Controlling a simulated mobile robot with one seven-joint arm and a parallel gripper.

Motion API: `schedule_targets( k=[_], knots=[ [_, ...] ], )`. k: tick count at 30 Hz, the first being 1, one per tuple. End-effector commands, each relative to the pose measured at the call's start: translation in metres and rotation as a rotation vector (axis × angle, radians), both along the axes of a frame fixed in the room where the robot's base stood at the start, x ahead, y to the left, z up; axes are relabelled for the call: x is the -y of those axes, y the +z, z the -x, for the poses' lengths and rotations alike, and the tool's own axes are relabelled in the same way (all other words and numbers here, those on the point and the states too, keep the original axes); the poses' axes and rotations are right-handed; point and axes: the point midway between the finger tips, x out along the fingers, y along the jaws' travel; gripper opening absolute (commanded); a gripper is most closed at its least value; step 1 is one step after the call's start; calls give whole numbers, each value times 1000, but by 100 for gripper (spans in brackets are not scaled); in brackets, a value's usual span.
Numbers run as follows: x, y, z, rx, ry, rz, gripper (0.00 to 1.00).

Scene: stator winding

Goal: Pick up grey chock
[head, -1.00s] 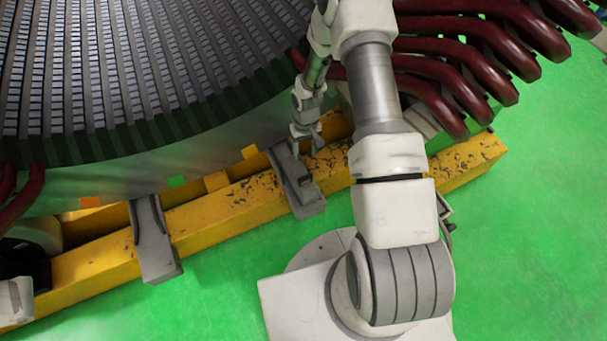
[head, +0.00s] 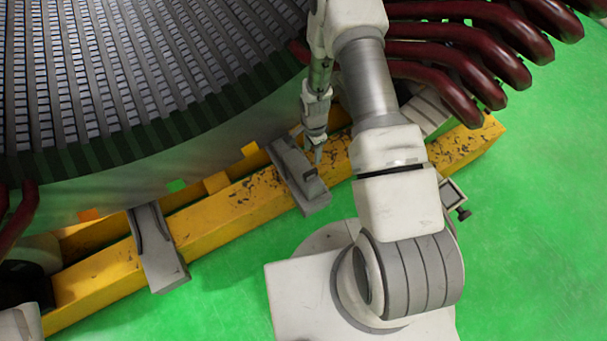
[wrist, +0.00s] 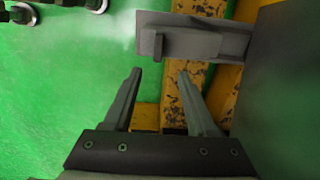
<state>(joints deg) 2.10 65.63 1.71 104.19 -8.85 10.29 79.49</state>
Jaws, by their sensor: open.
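A grey chock (head: 300,178) lies across the yellow beam below the rim of the large stator, near the middle of the head view. It also shows at the top of the wrist view (wrist: 205,43), with a small raised grey block on its left part. My gripper (wrist: 160,75) is open and empty. Its two fingertips point at the chock's raised block and appear just short of it. In the head view the gripper is small and beside the chock's upper right part, so contact cannot be told there.
A second grey chock (head: 158,250) lies on the yellow beam (head: 225,205) to the left. The stator (head: 150,100) rises behind, with dark red pipes (head: 470,50) at upper right. The green floor (head: 530,230) is clear at right.

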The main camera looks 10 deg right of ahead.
Motion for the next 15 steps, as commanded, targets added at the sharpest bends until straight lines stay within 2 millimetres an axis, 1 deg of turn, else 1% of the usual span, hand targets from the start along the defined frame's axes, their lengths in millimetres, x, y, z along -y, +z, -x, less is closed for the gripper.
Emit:
schedule_targets(
  k=[1, 6, 10, 15],
  knots=[
    [0, -17, 2, -3, 1, -1, 57],
    [0, -53, 1, -2, 2, 0, 57],
    [0, -72, 1, -1, 3, -1, 57],
    [-1, -81, 1, -1, 2, -1, 57]
  ],
)
